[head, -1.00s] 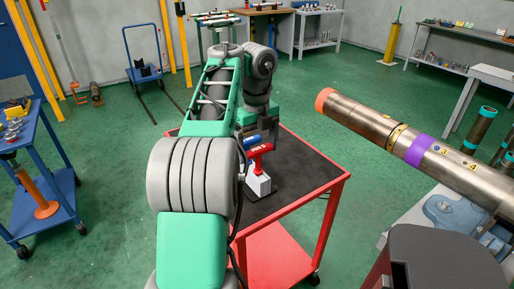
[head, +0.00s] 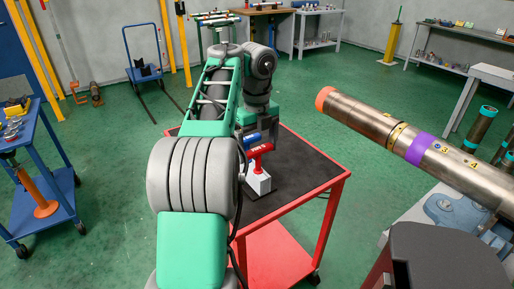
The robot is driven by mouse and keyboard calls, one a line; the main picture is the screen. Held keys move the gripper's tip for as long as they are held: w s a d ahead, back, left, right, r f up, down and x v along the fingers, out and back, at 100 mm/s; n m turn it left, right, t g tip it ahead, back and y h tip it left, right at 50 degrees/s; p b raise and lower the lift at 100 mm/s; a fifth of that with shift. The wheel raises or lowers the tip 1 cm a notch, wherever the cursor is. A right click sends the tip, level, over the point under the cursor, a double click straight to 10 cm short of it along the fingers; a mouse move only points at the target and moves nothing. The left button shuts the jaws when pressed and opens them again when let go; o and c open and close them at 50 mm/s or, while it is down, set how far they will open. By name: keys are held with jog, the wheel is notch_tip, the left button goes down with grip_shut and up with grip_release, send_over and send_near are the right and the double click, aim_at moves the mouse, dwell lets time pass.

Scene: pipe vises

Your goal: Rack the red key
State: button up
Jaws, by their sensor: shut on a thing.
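The red key (head: 260,148) shows in the head view as a red T-handle with white marks and a stem running down. Its lower end meets the top of a pale grey block (head: 260,184) on the cart; I cannot tell how deep it sits. My gripper (head: 268,139) points down at the handle and is shut on the red key; the fingertips are partly hidden by the handle. A blue handle (head: 252,138) shows just behind and left of the red one. Its lower part is hidden.
The block stands on the black mat of a red cart (head: 318,207). The mat is clear to the right. A large steel pipe (head: 355,118) with orange, yellow and purple bands juts in from the right. A blue cart (head: 62,165) with tools stands at the left.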

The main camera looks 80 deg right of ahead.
jog(key=o, duration=1.3)
notch_tip(320, 180, up, 8)
jog(key=p, duration=0.7)
jog(key=shift+f, duration=0.1)
